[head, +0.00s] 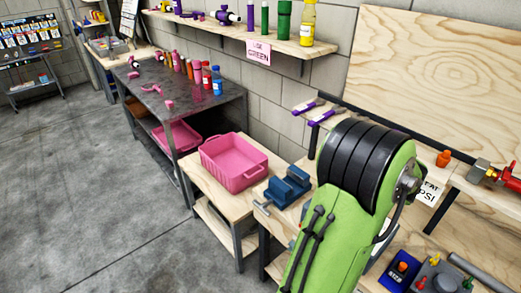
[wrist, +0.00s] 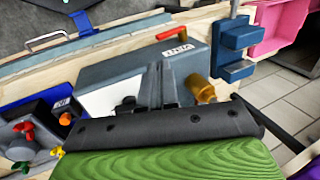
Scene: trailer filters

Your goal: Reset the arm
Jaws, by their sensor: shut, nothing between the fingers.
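My gripper (wrist: 161,74) shows in the wrist view as two dark fingers close together at the middle, with nothing held between them. It is in front of a grey machine (wrist: 125,75) with a white label, a red handle and a brass fitting. In the head view my green and black arm fills the lower right, and the gripper itself cannot be made out there.
A blue vise (head: 288,187) and a pink bin (head: 235,160) are on the wooden bench left of my arm. A dark metal table (head: 190,105) holds pink tools and bottles. Small coloured valves (head: 435,262) are at lower right. The floor (head: 70,190) at left is clear.

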